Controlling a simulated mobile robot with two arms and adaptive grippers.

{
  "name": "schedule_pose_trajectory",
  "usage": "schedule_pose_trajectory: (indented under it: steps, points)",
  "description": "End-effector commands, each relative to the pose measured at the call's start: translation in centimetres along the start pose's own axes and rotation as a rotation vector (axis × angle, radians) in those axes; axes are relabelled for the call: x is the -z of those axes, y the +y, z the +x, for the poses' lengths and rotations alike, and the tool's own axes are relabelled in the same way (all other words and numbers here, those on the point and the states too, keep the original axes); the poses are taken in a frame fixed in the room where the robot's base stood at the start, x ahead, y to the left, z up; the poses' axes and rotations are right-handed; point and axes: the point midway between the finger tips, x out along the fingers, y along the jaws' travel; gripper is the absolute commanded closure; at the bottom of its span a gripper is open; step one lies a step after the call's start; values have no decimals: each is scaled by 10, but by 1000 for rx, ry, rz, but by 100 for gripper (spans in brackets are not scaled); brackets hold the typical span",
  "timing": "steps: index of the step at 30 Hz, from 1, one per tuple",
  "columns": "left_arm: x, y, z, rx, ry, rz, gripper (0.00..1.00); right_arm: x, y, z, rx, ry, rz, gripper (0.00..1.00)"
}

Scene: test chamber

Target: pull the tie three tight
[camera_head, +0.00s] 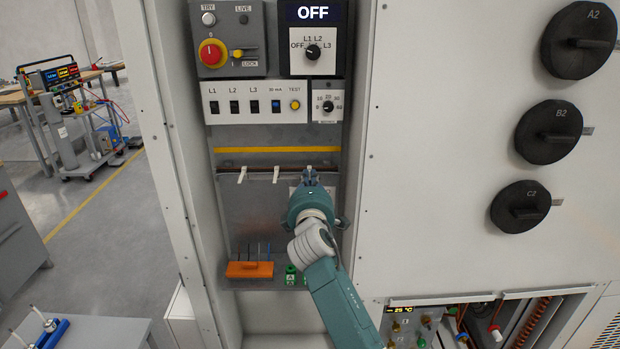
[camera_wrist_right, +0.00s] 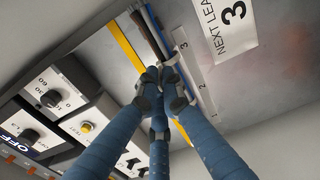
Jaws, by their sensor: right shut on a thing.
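My right gripper (camera_head: 311,174) reaches into the cabinet and is shut at the right part of a horizontal dark cable run (camera_head: 225,168). Its closed fingertips also show in the wrist view (camera_wrist_right: 162,84), near the number 3 on a numbered strip (camera_wrist_right: 199,82). What it grips is hidden between the fingers; by its place it is the tail of tie three. Two white ties (camera_head: 242,175) (camera_head: 276,175) hang from the run to the left of the gripper, apart from it. Brown and blue leads (camera_wrist_right: 150,34) run past the fingertips. My left gripper is not in view.
A yellow strip (camera_head: 276,149) and a row of switches (camera_head: 258,106) lie above the cable run. An orange holder (camera_head: 249,269) with thin tools and green parts (camera_head: 290,275) stand below. The cabinet's side walls bound the recess. A "NEXT LEA… 3" label (camera_wrist_right: 226,25) is nearby.

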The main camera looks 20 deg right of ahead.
Motion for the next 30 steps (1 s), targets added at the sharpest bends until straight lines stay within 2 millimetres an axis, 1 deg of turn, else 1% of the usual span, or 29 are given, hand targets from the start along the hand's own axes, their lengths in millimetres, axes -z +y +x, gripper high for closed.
schedule_pose_trajectory:
  steps: [24, 25, 27, 30]
  points:
    - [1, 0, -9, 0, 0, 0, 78, 1, -3, -17, 5, 0, -1, 100]
    - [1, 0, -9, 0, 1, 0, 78, 1, -3, -17, 5, 0, -1, 88]
    - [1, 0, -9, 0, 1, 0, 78, 1, -3, -16, 4, 0, -1, 78]
    - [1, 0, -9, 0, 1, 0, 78, 0, -2, -16, 3, 0, -1, 78]
